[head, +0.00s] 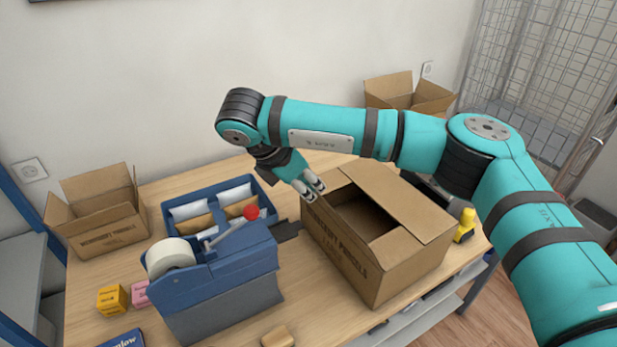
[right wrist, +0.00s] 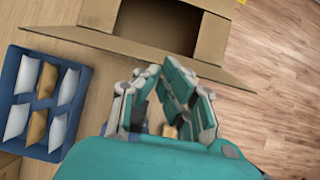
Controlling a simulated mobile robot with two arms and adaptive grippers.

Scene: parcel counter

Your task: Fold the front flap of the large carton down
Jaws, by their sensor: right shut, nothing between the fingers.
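The large carton (head: 412,262) is a brown box on the table, right of centre. Its long right-hand flap (head: 400,195) and the near end flap lie inward over the top, leaving a dark gap between. A brown strip (right wrist: 140,50), seemingly the front flap, runs along the opening's near side in the right wrist view; its exact angle is unclear. My right gripper (head: 313,189) is shut and empty, beside the carton's far left corner in the head view. I cannot tell if it touches the carton. My left gripper is not in view.
A blue tray (head: 258,183) of packets and a blue tape dispenser (head: 225,285) stand left of the carton. Smaller open cartons stand at the far left (head: 105,225) and back right (head: 405,92). A yellow item (head: 466,222) stands right of the large carton, near the table's edge.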

